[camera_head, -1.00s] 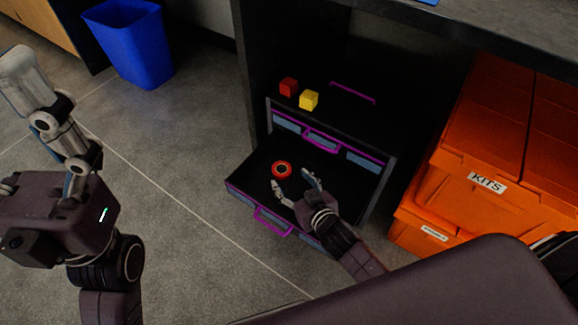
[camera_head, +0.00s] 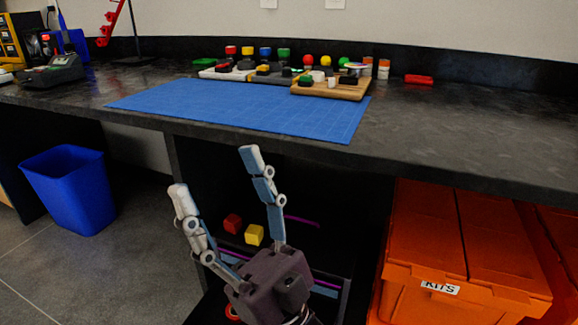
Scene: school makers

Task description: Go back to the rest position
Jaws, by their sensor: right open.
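My right gripper (camera_head: 214,172) is raised in front of the dark shelf under the workbench. Its two fingers are spread wide, point up and hold nothing. Behind it, a red cube (camera_head: 233,223) and a yellow cube (camera_head: 254,235) sit on top of the drawer unit (camera_head: 322,259). Low in the view, a round red and black object (camera_head: 232,311) shows in part beside the gripper's base. Most of the drawer is hidden by my right gripper and the frame's lower edge. My left gripper is not in view.
The dark workbench (camera_head: 440,135) overhangs the shelf, with a blue mat (camera_head: 250,112) on it. Colored parts and a wooden board (camera_head: 335,90) stand at its back. Orange crates (camera_head: 455,255) stand right. A blue bin (camera_head: 72,190) stands on the floor left.

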